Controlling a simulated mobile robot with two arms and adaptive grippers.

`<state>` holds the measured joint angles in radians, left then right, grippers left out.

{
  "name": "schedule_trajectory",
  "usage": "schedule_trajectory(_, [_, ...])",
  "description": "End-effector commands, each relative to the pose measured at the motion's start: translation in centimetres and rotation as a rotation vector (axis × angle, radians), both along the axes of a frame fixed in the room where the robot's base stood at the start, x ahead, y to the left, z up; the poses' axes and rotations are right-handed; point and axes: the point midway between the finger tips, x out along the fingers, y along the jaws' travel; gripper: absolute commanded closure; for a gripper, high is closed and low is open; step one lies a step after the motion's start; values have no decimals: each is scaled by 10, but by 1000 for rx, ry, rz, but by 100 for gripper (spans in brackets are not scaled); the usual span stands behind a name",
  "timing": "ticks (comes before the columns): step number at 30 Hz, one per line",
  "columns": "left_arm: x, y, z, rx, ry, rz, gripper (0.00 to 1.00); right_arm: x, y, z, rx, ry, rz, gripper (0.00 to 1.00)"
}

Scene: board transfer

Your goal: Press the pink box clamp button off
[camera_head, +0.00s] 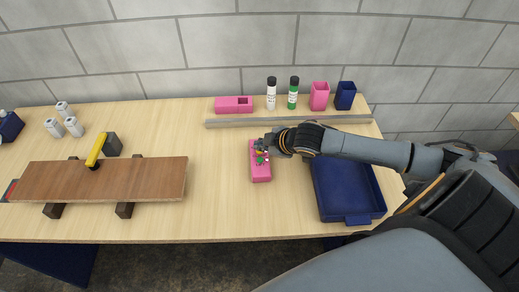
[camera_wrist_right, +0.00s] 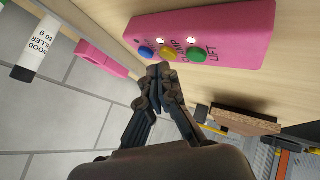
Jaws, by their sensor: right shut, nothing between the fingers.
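The pink button box (camera_head: 261,174) lies on the table near the middle in the head view, and it fills the top of the right wrist view (camera_wrist_right: 225,22). My left gripper is not in view.
A brown board (camera_head: 110,180) rests on dark supports at left, under a yellow clamp arm (camera_head: 96,149). A blue tray (camera_head: 347,217) lies right of the box. A grey rail (camera_head: 240,123), bottles (camera_head: 271,95) and cups stand behind. Table between board and box is clear.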

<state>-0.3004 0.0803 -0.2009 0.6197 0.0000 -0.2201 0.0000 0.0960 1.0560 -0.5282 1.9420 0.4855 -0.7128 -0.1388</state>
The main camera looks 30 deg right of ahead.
Motion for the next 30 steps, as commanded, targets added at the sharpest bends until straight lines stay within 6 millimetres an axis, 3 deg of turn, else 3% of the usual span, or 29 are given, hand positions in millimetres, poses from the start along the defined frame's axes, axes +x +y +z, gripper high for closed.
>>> schedule_trajectory(30, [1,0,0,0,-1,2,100,0,-1,-8,-2,1,0,100])
